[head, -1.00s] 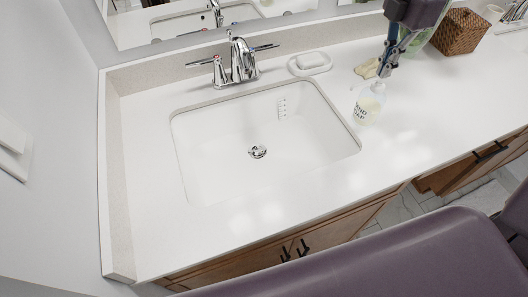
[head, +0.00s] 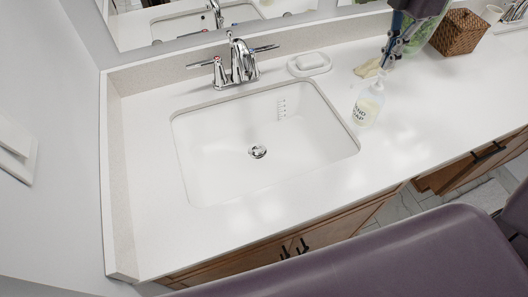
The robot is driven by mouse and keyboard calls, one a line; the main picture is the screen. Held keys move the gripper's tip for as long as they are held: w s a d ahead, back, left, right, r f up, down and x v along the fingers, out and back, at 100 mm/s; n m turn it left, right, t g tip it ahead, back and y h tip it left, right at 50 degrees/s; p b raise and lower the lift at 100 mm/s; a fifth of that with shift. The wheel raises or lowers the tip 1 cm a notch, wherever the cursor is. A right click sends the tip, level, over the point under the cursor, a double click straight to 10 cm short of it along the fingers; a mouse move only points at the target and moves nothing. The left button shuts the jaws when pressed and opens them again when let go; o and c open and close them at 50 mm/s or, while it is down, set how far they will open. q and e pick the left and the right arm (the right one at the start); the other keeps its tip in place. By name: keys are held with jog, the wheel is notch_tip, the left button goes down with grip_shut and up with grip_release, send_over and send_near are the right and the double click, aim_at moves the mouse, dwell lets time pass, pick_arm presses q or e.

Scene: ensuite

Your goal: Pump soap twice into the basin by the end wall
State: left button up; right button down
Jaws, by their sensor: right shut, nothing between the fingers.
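The clear soap bottle (head: 367,107) with a "HAND SOAP" label stands upright on the white counter, just right of the basin. My right gripper (head: 386,66) comes down from the top edge, above and slightly right of the bottle's pump head. It is shut with nothing held, its tips pointing down; a small gap to the pump seems to show. The white basin (head: 225,150) by the end wall is sunk in the counter, with a chrome drain in its floor. I see no soap in it. My left gripper is not in view.
A chrome faucet (head: 240,62) stands behind the basin. A soap dish (head: 309,64) with a white bar, a beige item (head: 368,68) and a woven box (head: 458,33) stand along the back. The end wall (head: 50,130) closes the left side. The counter's front is clear.

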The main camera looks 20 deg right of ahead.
aim_at(383, 74)
jog(key=shift+f, duration=0.1)
jog(key=shift+s+f+b, duration=0.1)
jog(key=shift+f+b, duration=1.55)
jog(key=shift+r, duration=0.2)
jog(key=shift+r+p, duration=0.9)
jog(key=shift+r, duration=0.65)
notch_tip(383, 74, up, 6)
jog(key=p, duration=0.3)
